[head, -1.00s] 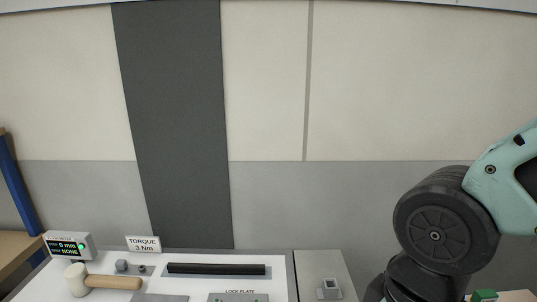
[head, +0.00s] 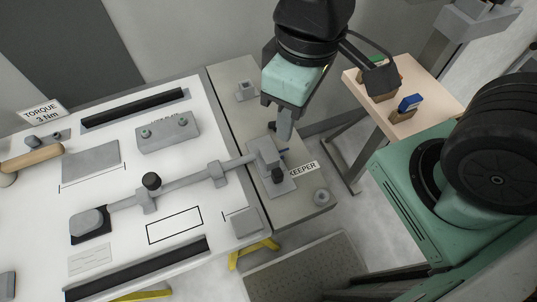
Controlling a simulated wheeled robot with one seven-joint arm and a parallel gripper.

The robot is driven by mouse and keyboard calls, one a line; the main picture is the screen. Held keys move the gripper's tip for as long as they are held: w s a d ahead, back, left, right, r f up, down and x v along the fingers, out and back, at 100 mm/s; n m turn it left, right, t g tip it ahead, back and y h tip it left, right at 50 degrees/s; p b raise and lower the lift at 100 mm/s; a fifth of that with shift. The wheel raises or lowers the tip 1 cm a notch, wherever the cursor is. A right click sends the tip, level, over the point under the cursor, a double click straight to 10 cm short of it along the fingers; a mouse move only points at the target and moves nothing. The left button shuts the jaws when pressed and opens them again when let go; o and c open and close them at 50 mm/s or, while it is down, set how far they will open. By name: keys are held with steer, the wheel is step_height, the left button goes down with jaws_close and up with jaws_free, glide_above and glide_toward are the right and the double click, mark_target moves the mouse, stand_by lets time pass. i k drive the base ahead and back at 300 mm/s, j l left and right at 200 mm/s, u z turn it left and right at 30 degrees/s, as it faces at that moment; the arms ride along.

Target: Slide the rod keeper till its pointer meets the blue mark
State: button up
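The grey rod keeper (head: 264,153) stands on a small plate at the right end of the long grey rod (head: 190,184), beside the KEEPER label (head: 303,168). A black knob (head: 278,174) is at its front side. A tiny blue spot (head: 284,150) shows by the keeper's right side; I cannot tell whether it is the blue mark. The pointer is too small to make out. My gripper (head: 284,128) hangs from above, just behind and right of the keeper. Its fingers are partly hidden, and I cannot tell whether they touch the keeper or are open.
A mallet (head: 35,158) lies at left. A small side table (head: 430,108) at right holds coloured blocks.

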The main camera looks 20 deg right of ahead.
mark_target(270, 163)
steer(key=k+j, duration=0.15)
steer(key=k, duration=0.3)
steer(key=k+j, duration=0.2)
steer(key=k, duration=0.3)
